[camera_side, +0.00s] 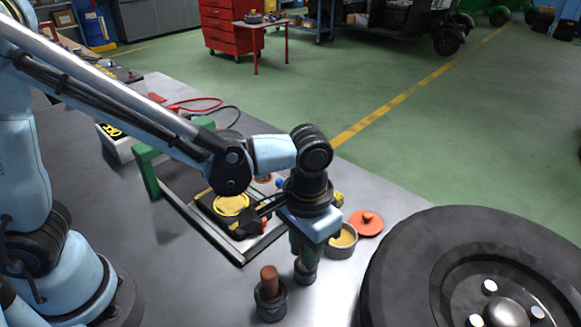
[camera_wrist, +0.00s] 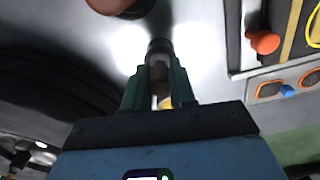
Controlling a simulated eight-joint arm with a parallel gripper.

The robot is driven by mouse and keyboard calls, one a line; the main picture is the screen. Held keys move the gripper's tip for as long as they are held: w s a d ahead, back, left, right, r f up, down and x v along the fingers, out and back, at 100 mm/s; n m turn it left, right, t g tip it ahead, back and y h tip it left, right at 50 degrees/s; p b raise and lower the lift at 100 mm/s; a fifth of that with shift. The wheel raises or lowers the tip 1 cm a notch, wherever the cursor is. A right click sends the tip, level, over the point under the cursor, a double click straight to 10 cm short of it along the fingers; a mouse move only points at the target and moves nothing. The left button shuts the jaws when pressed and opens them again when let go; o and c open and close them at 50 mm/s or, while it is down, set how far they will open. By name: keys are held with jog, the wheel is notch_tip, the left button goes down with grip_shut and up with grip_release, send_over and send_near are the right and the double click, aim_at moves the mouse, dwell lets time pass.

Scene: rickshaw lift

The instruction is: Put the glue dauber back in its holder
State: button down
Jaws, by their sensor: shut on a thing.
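My gripper (camera_side: 305,258) points down over the grey bench. Its green fingers, which also show in the wrist view (camera_wrist: 160,88), are shut on a slim upright piece with a grey body and a dark round end (camera_wrist: 159,46), apparently the glue dauber. Its dark lower end (camera_side: 305,273) is at or just above the bench; I cannot tell if it touches. The fingers hide most of it. A dark round stand (camera_side: 270,305) with a brown cylinder (camera_side: 268,279) in it is left of and nearer than my gripper. I cannot tell for certain which thing is the dauber's holder.
An open tin (camera_side: 342,242) with yellowish contents and a red lid (camera_side: 367,223) lie to the right of my gripper. A large black tyre (camera_side: 410,265) fills the right side. A metal frame (camera_side: 205,235) with a yellow-rimmed piece (camera_side: 231,204) lies behind left. Bare bench is in front.

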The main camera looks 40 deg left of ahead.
jog(key=shift+f, duration=0.15)
jog(key=c, duration=0.9)
grip_release()
notch_tip(320, 180, up, 13)
jog(key=a+f+t, duration=0.1)
jog(key=a+t, duration=0.1)
jog(key=a, duration=0.4)
jog(key=a+f+n+t, duration=0.1)
jog(key=a+t, duration=0.1)
jog(key=a, duration=0.5)
jog(key=s+a+f+t, duration=0.1)
jog(key=a+f+t, duration=0.1)
jog(key=a, duration=0.4)
jog(key=shift+s+a+n+t, duration=0.1)
jog(key=shift+a+n+t, duration=0.15)
jog(key=shift+n+t, duration=0.25)
